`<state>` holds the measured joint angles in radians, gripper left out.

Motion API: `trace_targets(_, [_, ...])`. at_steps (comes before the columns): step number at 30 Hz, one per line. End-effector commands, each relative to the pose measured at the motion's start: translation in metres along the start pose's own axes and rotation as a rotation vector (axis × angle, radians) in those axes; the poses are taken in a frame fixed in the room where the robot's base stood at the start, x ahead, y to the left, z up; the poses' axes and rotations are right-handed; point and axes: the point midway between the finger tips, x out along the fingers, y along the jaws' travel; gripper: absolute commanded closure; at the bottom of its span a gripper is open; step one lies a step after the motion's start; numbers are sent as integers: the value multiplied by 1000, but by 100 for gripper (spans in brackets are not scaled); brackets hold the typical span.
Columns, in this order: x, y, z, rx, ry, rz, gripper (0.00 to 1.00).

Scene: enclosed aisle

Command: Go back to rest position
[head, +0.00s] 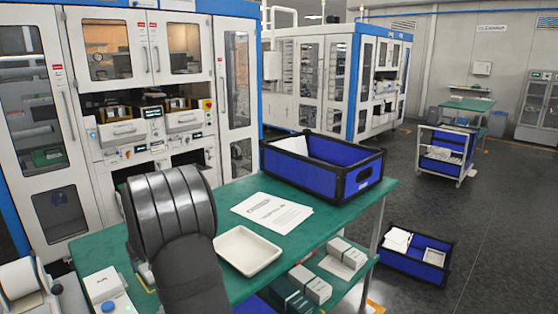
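Only part of my arm (180,220) shows in the head view, a thick dark ribbed link in front of the green table's left half. My gripper itself is not in view, so whether it is open or holds anything cannot be seen. The green table (345,205) carries a blue crate with black edges (340,178) at its far right end. A printed white sheet (271,212) lies flat in front of the crate. An empty white tray (247,252) sits nearer, just right of my arm.
White machine cabinets (237,90) stand behind the table. White boxes (310,283) lie on the lower shelf. A blue crate (416,257) with white items stands on the floor at right. A cart (443,160) stands farther back. Open dark floor (510,220) lies at right.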

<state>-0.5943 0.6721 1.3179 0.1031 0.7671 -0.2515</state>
Motion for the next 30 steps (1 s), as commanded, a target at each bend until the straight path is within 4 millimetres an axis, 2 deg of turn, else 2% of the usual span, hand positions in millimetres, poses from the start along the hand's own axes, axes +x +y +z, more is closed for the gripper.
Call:
trace_targets(7, [34,0,15,0,-5,-1,29])
trace_targets(9, [13,0,10,0,6,1,29])
trace_targets(25, [-92,0,11,0,3,1,29])
trace_targets(26, [-93,0,12,0,0,0,29])
trace_targets(27, [-78,0,13,0,-6,-1,29])
trace_targets(30, [-57,0,13,0,-5,-1,29])
